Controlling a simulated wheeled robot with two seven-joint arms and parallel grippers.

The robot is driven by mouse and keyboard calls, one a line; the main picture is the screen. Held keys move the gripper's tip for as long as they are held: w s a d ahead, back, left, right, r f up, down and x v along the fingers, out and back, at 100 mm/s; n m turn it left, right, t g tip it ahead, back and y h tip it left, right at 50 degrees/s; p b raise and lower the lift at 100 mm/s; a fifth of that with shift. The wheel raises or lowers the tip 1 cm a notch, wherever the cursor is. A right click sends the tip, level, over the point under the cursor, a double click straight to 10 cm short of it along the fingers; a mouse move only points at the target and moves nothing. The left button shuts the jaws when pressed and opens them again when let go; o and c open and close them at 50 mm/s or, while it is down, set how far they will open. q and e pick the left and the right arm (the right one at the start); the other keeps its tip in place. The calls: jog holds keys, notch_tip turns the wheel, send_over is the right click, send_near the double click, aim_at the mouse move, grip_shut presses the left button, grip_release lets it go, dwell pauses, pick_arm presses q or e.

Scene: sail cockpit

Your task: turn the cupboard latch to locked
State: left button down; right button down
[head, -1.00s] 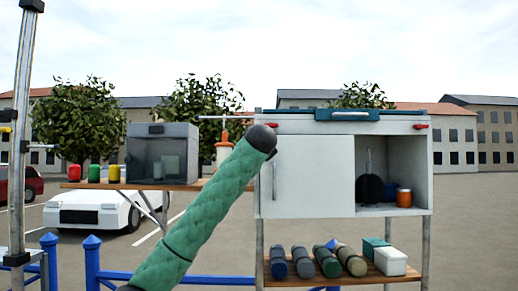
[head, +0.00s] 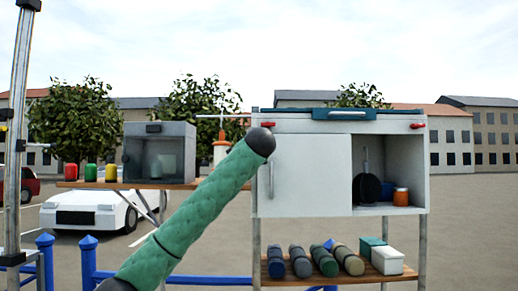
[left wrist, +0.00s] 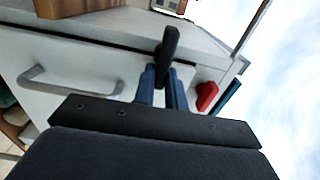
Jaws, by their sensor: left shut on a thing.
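The white cupboard (head: 305,170) stands at the right of the head view. Its left side is covered by a white panel with a vertical metal handle (head: 270,180); its right side is open. In the left wrist view, my left gripper (left wrist: 164,85) has its two blue fingers shut on a small black lever, the latch (left wrist: 168,48), at the cupboard front. The latch points toward the top of that picture, leaning slightly right. The metal handle (left wrist: 75,82) is to its left. In the head view, the gripper and latch are hidden behind my arm. My right gripper is not in view.
A red catch (left wrist: 207,97) sits close beside the fingers; another red catch (head: 417,126) is at the cupboard's right. A blue-green lid (head: 318,114) tops the cupboard. Rolls and boxes lie on the shelf (head: 350,279) below. A glass-fronted box (head: 160,152) stands left.

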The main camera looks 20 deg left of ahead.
pick_arm(q)
jog(key=shift+f, duration=0.2)
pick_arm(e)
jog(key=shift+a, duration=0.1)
pick_arm(q)
jog(key=shift+d, duration=0.1)
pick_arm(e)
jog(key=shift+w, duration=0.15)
pick_arm(q)
jog(key=c, duration=1.5)
grip_release()
jog(key=shift+o, duration=0.3)
jog(key=shift+r, duration=0.1)
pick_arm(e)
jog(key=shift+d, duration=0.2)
